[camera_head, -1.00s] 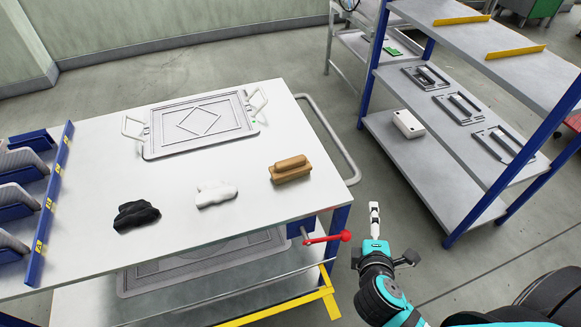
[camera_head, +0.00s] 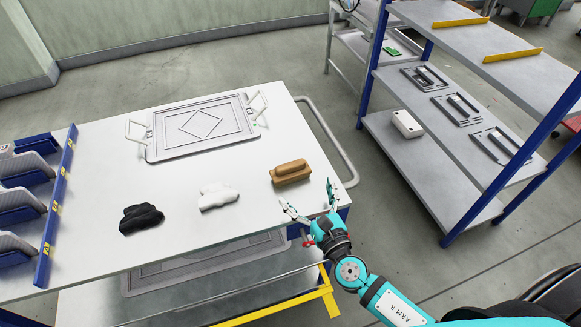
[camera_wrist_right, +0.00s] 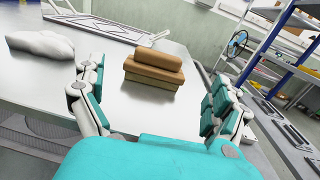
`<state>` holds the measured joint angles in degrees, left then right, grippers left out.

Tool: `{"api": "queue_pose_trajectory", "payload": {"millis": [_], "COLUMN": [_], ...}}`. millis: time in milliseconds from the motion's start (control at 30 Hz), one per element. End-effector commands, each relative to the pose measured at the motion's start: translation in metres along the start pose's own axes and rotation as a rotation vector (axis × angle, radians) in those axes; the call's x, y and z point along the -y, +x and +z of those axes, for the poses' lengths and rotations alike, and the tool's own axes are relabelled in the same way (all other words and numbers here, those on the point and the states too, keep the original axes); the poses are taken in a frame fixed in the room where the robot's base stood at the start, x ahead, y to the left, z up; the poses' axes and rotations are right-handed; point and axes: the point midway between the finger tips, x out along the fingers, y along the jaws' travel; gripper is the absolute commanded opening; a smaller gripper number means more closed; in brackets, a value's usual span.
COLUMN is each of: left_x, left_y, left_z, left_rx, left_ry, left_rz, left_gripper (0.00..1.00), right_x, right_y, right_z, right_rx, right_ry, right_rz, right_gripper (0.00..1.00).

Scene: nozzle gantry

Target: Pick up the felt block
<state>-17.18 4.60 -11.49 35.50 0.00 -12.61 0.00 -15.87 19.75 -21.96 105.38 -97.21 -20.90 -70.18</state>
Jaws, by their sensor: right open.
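The felt block looks to be the tan-brown block (camera_head: 291,173) with a rounded bar on top, near the right end of the white table (camera_head: 180,245). In the right wrist view the brown block (camera_wrist_right: 152,70) stands ahead, between the open fingers but beyond their tips. My right gripper (camera_head: 308,198) is open and empty at the table's front right edge, just short of the block; it also shows in the right wrist view (camera_wrist_right: 155,88). My left gripper is not in view.
A white cloth (camera_head: 218,196) and a black cloth (camera_head: 140,218) lie left of the block. A grey framed panel with handles (camera_head: 200,150) lies behind. A blue-edged rack (camera_head: 55,205) stands at the left. A shelf unit (camera_head: 430,160) stands to the right.

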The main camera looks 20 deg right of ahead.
Motion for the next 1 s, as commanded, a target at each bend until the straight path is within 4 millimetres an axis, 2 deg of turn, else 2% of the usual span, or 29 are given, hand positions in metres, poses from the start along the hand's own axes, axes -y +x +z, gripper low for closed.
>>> {"api": "queue_pose_trajectory", "payload": {"millis": [100, 367, 633, 933, 1000], "left_x": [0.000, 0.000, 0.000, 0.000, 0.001], "left_y": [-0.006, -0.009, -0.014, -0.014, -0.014], "left_z": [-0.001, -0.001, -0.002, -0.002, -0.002], "left_rx": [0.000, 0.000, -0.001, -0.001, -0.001], "left_ry": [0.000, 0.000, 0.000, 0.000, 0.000], "left_rz": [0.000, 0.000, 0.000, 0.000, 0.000], "left_gripper": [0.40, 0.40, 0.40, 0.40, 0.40], "right_x": [0.000, 0.000, 0.001, 0.001, 0.001], "right_y": [0.021, 0.039, 0.078, 0.084, 0.084], "right_z": [0.002, 0.000, -0.002, -0.003, -0.003], "right_rx": [0.001, 0.000, 0.001, -0.001, -0.001], "right_ry": [0.002, 0.002, 0.003, 0.003, 0.003], "right_rz": [-0.002, -0.001, -0.002, -0.001, -0.001], "right_gripper": [1.00, 1.00, 1.00, 1.00, 0.93]}}
